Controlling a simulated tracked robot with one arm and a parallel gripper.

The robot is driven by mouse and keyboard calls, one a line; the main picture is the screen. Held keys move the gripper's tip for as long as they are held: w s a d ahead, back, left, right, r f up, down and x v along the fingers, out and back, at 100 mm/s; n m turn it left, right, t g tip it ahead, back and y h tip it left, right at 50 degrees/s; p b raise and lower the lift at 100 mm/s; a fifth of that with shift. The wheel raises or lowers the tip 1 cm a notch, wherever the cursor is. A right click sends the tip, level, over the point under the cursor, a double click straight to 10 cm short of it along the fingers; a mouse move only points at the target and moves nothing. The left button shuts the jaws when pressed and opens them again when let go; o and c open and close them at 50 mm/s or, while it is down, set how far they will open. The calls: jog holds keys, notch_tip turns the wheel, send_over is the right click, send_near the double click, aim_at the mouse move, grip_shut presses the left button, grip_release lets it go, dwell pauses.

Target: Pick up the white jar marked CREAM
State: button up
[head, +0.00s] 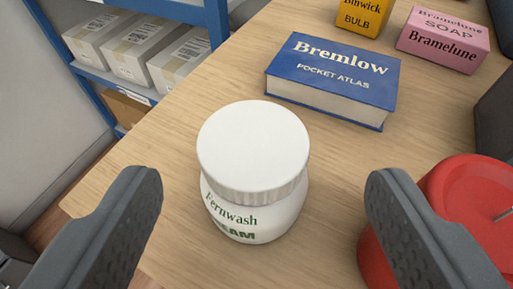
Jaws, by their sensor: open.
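The white jar (254,170) stands upright on the wooden counter, with a white ribbed lid and green lettering reading Fernwash and, partly cut by the curve, CREAM. My gripper (262,190) is open, with one dark grey finger to the left of the jar and one to the right. Both fingers are apart from the jar, with bare counter showing on each side of it. Nothing is between the fingertips except the jar, seen between them in the picture.
A red round object (470,200) lies right of the jar, partly behind my right finger. A blue Bremlow atlas (333,75) lies behind the jar. A pink soap box (444,40) and yellow bulb box (363,17) stand farther back. Blue shelving (214,20) with parcels is beyond the counter's left edge.

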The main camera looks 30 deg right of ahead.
aim_at(252, 178)
jog(key=b+x, duration=0.1)
jog(key=x, duration=0.3)
jog(key=shift+a+f, duration=0.15)
jog(key=shift+f, duration=0.05)
jog(key=shift+w+b, duration=0.35)
jog(key=shift+w, duration=0.2)
jog(key=c, duration=1.1)
